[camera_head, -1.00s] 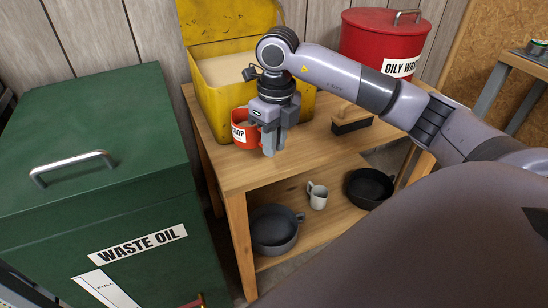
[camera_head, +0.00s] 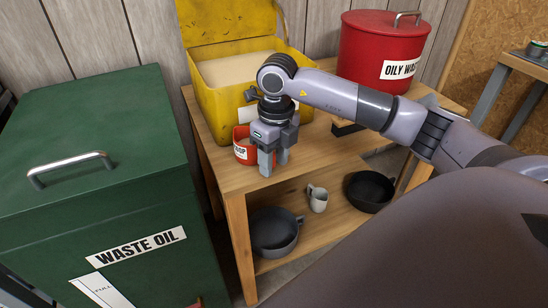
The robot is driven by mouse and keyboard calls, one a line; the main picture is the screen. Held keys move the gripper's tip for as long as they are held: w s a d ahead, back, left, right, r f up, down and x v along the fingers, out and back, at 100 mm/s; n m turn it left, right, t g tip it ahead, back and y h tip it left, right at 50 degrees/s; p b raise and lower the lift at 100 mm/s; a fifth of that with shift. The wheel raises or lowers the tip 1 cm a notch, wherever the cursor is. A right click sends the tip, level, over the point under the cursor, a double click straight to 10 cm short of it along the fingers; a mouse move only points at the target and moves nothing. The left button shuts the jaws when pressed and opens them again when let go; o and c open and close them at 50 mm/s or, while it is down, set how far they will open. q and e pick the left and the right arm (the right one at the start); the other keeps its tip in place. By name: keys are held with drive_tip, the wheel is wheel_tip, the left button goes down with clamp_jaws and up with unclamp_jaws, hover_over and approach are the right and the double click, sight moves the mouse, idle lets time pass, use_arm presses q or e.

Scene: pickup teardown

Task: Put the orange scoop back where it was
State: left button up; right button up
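The orange scoop (camera_head: 242,152), a red-orange cup with a white label, is at the front left of the wooden table (camera_head: 222,180), in front of the yellow bin. My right gripper (camera_head: 273,166) points down at the scoop's right side, its fingers close together. The scoop has moved along with it, so the fingers seem shut on its handle, which is hidden. The scoop looks upright, at or just above the tabletop; contact is unclear. My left gripper is not in view.
The open yellow bin (camera_head: 212,98) with pale granules stands behind. A red oily waste can (camera_head: 365,55) stands at the back right, a dark block (camera_head: 345,129) before it. The green waste oil bin (camera_head: 95,130) is left. Pans (camera_head: 274,232) and a mug (camera_head: 318,200) sit on the lower shelf.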

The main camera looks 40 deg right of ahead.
wheel_tip(320, 180, up, 12)
drive_tip(key=p, duration=0.1)
drive_tip(key=shift+d+p, duration=0.2)
drive_tip(key=shift+p, duration=0.15)
idle(0.5)
